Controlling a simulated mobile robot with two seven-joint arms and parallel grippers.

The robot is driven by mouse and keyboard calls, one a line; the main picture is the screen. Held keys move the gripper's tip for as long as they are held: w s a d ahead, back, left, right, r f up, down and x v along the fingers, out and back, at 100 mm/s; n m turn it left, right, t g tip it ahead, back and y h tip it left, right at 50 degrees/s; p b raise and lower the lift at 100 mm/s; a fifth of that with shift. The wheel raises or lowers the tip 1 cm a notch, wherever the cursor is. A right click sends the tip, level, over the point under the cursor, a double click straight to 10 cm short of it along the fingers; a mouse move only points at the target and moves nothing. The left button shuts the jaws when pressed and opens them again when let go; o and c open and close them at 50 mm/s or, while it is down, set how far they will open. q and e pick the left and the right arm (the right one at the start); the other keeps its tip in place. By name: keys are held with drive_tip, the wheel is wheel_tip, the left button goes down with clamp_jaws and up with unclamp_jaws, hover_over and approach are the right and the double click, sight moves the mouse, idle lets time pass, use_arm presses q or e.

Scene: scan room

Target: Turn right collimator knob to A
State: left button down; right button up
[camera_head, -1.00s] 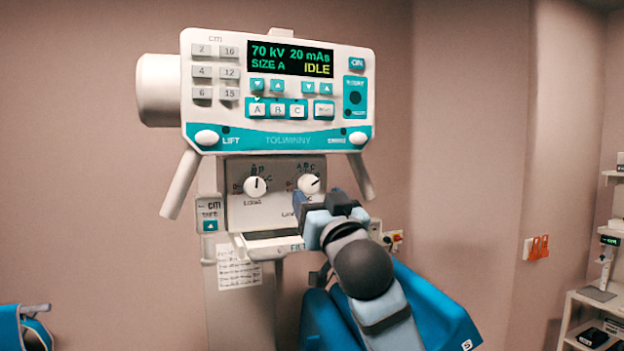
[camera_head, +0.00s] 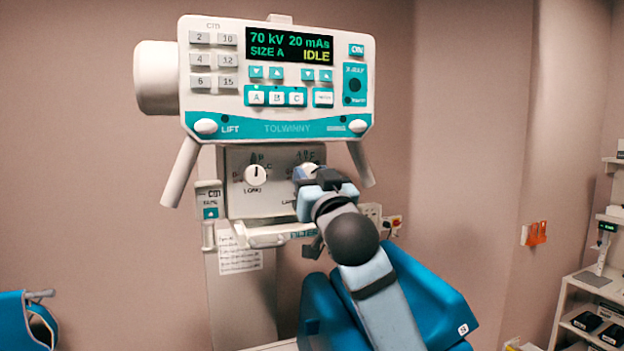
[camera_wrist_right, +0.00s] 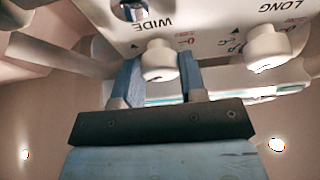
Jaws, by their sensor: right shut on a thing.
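The right collimator knob (camera_head: 309,168) is a white knob on the pale collimator panel (camera_head: 236,200). In the right wrist view, upside down, the same knob (camera_wrist_right: 158,58) sits between my two blue fingers, beside the word WIDE. My right gripper (camera_head: 315,176) is shut on this knob; it also shows in the right wrist view (camera_wrist_right: 160,66). The gripper covers much of the knob and part of its dial in the head view, so I cannot tell which letter it points to. My left gripper is not in view.
The left knob (camera_head: 256,174), marked LONG, is close beside on the same panel. The console (camera_head: 276,128) above reads SIZE A and IDLE. A filter ledge (camera_head: 275,238) lies below. A shelf (camera_head: 590,330) stands at far right.

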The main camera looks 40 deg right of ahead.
drive_tip(key=shift+n, duration=0.3)
drive_tip(key=n+y, duration=0.2)
drive_tip(key=n, duration=0.1)
drive_tip(key=shift+d+n, duration=0.15)
drive_tip(key=shift+n, duration=0.25)
drive_tip(key=n+y, duration=0.1)
drive_tip(key=n, duration=0.2)
drive_tip(key=n+y, duration=0.2)
drive_tip(key=n, duration=0.1)
drive_tip(key=shift+s+d+r, duration=0.1)
drive_tip(key=shift+d, duration=0.05)
drive_tip(key=n+g+y, duration=0.1)
drive_tip(key=n, duration=0.2)
drive_tip(key=n+y, duration=0.1)
drive_tip(key=n, duration=0.1)
drive_tip(key=shift+d+r+n+g, duration=0.1)
drive_tip(key=shift+r+n+g, duration=0.05)
drive_tip(key=shift+n+g, duration=0.25)
drive_tip(key=shift+n+g+y, duration=0.3)
drive_tip(key=shift+n+g, duration=0.3)
drive_tip(key=shift+n, duration=1.2)
drive_tip(key=o, duration=0.9)
